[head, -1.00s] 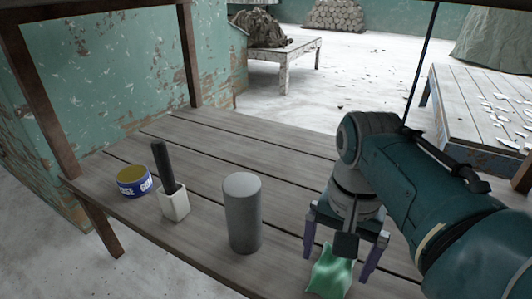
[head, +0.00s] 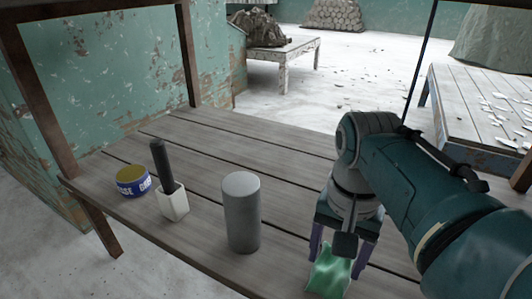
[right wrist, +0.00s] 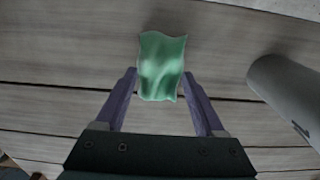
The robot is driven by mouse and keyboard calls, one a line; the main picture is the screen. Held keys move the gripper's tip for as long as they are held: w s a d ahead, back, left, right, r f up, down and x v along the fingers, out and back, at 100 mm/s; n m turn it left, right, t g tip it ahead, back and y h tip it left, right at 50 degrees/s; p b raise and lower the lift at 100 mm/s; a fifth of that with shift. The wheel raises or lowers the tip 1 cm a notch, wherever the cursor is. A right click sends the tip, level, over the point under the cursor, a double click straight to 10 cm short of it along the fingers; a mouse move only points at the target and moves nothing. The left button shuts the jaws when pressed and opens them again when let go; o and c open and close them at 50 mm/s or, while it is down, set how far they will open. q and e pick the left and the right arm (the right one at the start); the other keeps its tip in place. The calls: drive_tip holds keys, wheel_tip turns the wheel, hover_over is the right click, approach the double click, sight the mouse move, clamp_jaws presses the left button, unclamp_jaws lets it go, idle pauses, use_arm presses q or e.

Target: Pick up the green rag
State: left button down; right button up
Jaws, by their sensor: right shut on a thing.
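The green rag (head: 330,273) is a crumpled, shiny piece of cloth at the front edge of the wooden table, low in the head view. It also shows in the right wrist view (right wrist: 162,66), between the purple fingers. My right gripper (head: 336,262) is over the rag from above, one finger on each side, shut on it. In the right wrist view the gripper (right wrist: 160,76) has its fingertips at the rag's sides. The rag appears to be at the tabletop; I cannot tell any gap beneath it. My left gripper is not in view.
On the wooden table (head: 280,152), a grey cylinder (head: 241,215) stands left of the rag. Farther left are a white holder (head: 173,204) with a dark upright object (head: 162,165) and a blue-and-yellow tin (head: 132,182). The table's back middle is clear.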

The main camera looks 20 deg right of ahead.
sight(337, 264)
drive_tip(key=shift+r, duration=0.1)
drive_tip(key=shift+r+p, duration=0.6)
drive_tip(key=shift+p, duration=0.1)
drive_tip(key=r+p, duration=0.3)
drive_tip(key=shift+s, duration=0.2)
drive_tip(key=s+d+p, duration=0.1)
drive_tip(key=s+p, duration=0.1)
drive_tip(key=s, duration=0.3)
drive_tip(key=s+d+p, duration=0.2)
drive_tip(key=s+p, duration=0.1)
drive_tip(key=s, duration=0.2)
drive_tip(key=s+d+p, duration=0.2)
drive_tip(key=s+p, duration=0.1)
drive_tip(key=s, duration=0.2)
drive_tip(key=shift+s+d+f, duration=0.15)
drive_tip(key=shift+s+f, duration=0.05)
drive_tip(key=shift+f, duration=0.1)
drive_tip(key=shift+s+d+f, duration=0.15)
drive_tip(key=shift+s+d, duration=0.1)
drive_tip(key=shift+s, duration=0.4)
